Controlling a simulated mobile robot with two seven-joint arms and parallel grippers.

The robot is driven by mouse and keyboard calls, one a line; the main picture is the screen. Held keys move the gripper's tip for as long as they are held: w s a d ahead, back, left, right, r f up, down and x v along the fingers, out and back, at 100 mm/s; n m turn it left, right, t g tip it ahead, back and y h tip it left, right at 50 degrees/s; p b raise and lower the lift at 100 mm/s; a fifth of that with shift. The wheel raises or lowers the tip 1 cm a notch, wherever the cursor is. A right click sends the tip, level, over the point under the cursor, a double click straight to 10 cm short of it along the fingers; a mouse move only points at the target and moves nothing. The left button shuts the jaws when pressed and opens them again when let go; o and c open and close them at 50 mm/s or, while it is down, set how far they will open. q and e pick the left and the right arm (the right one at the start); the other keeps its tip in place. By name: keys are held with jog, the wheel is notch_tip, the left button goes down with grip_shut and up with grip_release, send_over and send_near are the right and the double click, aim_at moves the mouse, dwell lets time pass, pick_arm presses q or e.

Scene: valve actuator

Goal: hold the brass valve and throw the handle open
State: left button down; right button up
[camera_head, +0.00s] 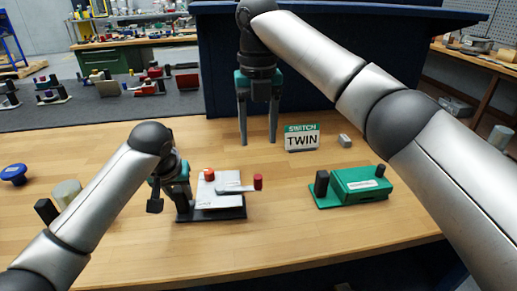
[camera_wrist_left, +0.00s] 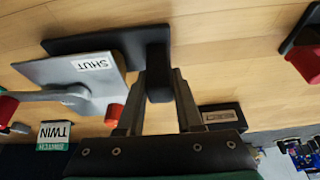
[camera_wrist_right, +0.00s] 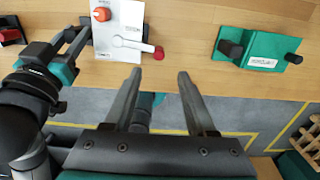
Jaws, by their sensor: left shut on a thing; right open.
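A pale grey unit (camera_head: 222,188) on a black base stands at table centre; it is not brass-coloured. In the left wrist view its top plate (camera_wrist_left: 80,75) carries a "SHUT" label. It has an orange knob (camera_wrist_right: 101,14) and a grey lever (camera_head: 234,189) ending in a red knob (camera_head: 258,182), which points right in the head view. My left gripper (camera_head: 178,195) is shut on the black post (camera_wrist_left: 158,82) at the unit's left end. My right gripper (camera_head: 258,138) is open and empty, fingers down, behind the unit and apart from the lever.
A green unit (camera_head: 362,184) with a black post stands to the right. A "SWITCH TWIN" sign (camera_head: 302,140) and a small grey block (camera_head: 344,140) stand behind. The table between the two units is clear.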

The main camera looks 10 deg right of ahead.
jog(key=shift+r, duration=0.3)
